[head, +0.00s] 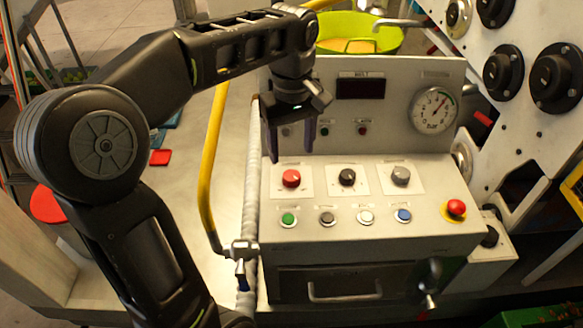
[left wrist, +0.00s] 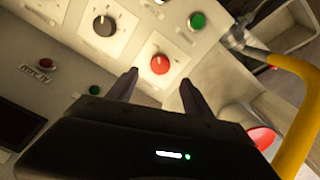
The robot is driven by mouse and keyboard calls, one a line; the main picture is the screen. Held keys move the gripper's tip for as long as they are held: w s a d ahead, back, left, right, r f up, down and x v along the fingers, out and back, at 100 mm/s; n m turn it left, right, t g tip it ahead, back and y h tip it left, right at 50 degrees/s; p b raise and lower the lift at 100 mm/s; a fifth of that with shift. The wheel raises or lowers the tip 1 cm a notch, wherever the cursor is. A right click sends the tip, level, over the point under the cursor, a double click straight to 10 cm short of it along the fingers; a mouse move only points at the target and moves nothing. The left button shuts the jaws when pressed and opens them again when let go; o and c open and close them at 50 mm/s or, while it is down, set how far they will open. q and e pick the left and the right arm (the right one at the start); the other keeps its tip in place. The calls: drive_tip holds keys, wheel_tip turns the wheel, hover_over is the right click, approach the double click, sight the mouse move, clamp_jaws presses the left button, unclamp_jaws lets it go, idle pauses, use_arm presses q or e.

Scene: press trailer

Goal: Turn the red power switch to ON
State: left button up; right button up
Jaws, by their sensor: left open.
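The red power switch (head: 291,178) is a round red knob on a white square plate at the left of the panel's upper row. It also shows in the left wrist view (left wrist: 160,64), just beyond my fingertips. My left gripper (head: 290,155) is open and empty, above and behind the red switch, with its fingers pointing down toward the panel. In the left wrist view its two fingers (left wrist: 160,82) stand apart on either side of the line to the knob, not touching it. The plate's lettering is too small to read. My right gripper is not in view.
A black knob (head: 347,177) and a grey knob (head: 400,176) sit right of the red switch. Below are green (head: 288,219), black, white and blue buttons and a red emergency button (head: 456,208). A yellow rail (head: 207,165) and white hose run along the panel's left side.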

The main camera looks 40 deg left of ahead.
sight(291, 175)
use_arm(q)
wheel_tip(291, 175, down, 7)
drive_tip(key=shift+f+p, duration=0.2)
drive_tip(key=shift+p, duration=0.4)
drive_tip(key=shift+c, duration=0.5)
clamp_jaws()
